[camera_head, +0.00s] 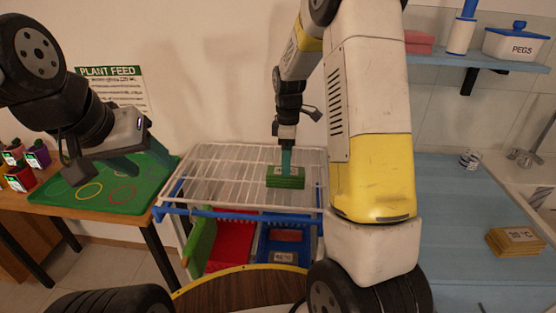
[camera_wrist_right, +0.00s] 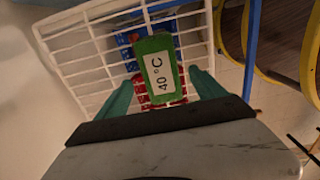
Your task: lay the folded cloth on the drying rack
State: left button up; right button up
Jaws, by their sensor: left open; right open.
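A green folded cloth (camera_head: 285,182) lies flat on the white wire drying rack (camera_head: 222,172), near its right side. In the right wrist view the cloth (camera_wrist_right: 157,50) shows a white "40 °C" label, with the rack's wires (camera_wrist_right: 85,62) around it. My right gripper (camera_head: 286,160) points down just over the cloth. In its wrist view the two teal fingers (camera_wrist_right: 162,92) are spread apart, at either side of the cloth's near end; I cannot tell if they touch it. My left gripper (camera_head: 143,162) is open and empty over the green mat at the left.
Red (camera_head: 232,245) and blue (camera_head: 283,248) baskets stand under the rack. A yellow folded cloth (camera_head: 513,241) labelled "30 °C" lies on the blue counter (camera_head: 450,215). A shelf (camera_head: 470,62) hangs upper right.

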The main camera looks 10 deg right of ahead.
jog(key=s+r+m+t, duration=0.1)
jog(key=s+r+m, duration=0.25)
jog(key=r, duration=0.85)
jog(key=s+a+r+m+t+y, duration=0.1)
jog(key=s+m, duration=0.4)
jog(key=s, duration=0.5)
jog(key=s+a+r+m+t+y, duration=0.1)
jog(key=s+r+m+t, duration=0.3)
jog(key=s, duration=0.7)
notch_tip(320, 180, up, 2)
jog(key=shift+r+m, duration=0.15)
jog(key=shift+m, duration=0.7)
jog(key=shift+c, duration=0.2)
